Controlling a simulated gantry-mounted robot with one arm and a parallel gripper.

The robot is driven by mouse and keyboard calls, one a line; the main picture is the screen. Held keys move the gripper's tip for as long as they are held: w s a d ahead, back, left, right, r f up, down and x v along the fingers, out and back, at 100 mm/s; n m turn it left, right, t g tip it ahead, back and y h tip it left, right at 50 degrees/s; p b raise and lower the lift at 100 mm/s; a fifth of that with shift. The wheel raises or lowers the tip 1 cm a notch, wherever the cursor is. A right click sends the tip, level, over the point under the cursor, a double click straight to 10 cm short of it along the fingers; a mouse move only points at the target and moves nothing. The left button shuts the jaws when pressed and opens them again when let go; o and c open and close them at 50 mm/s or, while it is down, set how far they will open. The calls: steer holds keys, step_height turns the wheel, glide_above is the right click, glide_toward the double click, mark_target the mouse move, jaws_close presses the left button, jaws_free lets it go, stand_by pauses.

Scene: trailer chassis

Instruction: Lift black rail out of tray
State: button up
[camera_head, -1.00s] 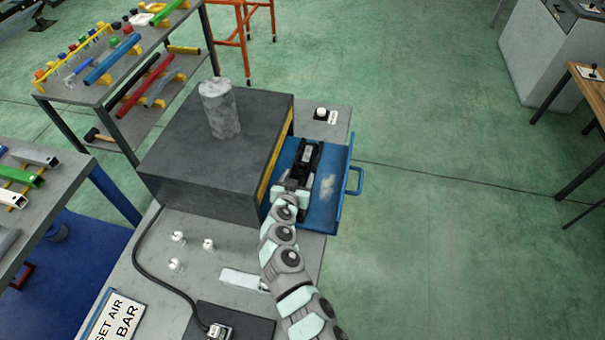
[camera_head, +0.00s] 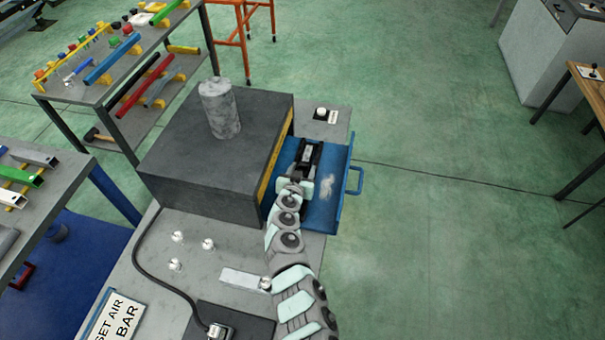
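The blue tray (camera_head: 328,196) sticks out from the right side of a dark grey box, with a blue handle at its right. My gripper (camera_head: 308,152) is over the tray, black, at the end of my segmented grey and mint arm. It points away towards the tray's far end. The black rail cannot be told apart from the black gripper parts, and my arm and gripper cover much of the tray. Whether the fingers are open or shut does not show at this size.
The dark grey box (camera_head: 205,165) with a grey cylinder (camera_head: 220,108) on top stands just left of the tray. A white button (camera_head: 321,113) is beyond the tray on the bench. Small clear knobs (camera_head: 208,244) are on the bench at front. Green floor right of the tray is open.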

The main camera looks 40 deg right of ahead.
jaws_close()
stand_by(0.3)
stand_by(0.3)
